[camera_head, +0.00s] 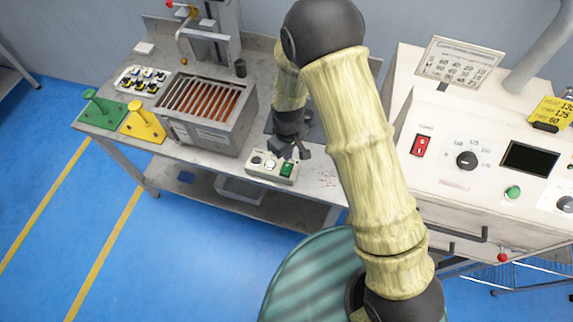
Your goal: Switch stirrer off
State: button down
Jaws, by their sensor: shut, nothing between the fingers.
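What looks like the stirrer is a small grey control unit (256,172) at the front edge of the metal bench. Its sloped front carries two round controls and a lit-looking green rocker switch (287,170) at the right end. I cannot tell from this view which way the rocker is tipped. My gripper (290,152) is shut and empty, pointing down just above and behind the green switch. I cannot tell whether it touches the unit. My arm and gripper hide part of the unit's back and the dark plate behind it.
A metal box with copper-coloured bars (208,140) stands left of the unit. Green (103,113) and yellow (143,127) spindle stands are farther left. A white console with a red switch (421,145) is at right. The blue floor in front is clear at left.

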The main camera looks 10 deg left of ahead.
aim_at(288, 165)
notch_tip(288, 165, up, 3)
jog(key=shift+p, duration=1)
jog(key=s+d+r+m+t, duration=0.1)
jog(key=s+d+r+m, duration=0.1)
jog(key=d+r, duration=0.4)
jog(key=s+d+r+m, duration=0.2)
jog(key=d+r+m, duration=0.3)
jog(key=d, duration=0.6)
jog(key=s+d+r+m+t, duration=0.1)
jog(key=s+d+r+m, duration=0.2)
jog(key=d+r, duration=0.5)
jog(key=shift+d+r+m+t, duration=0.3)
jog(key=shift+d+m, duration=0.05)
jog(key=shift+m, duration=0.15)
jog(key=shift+a, duration=0.1)
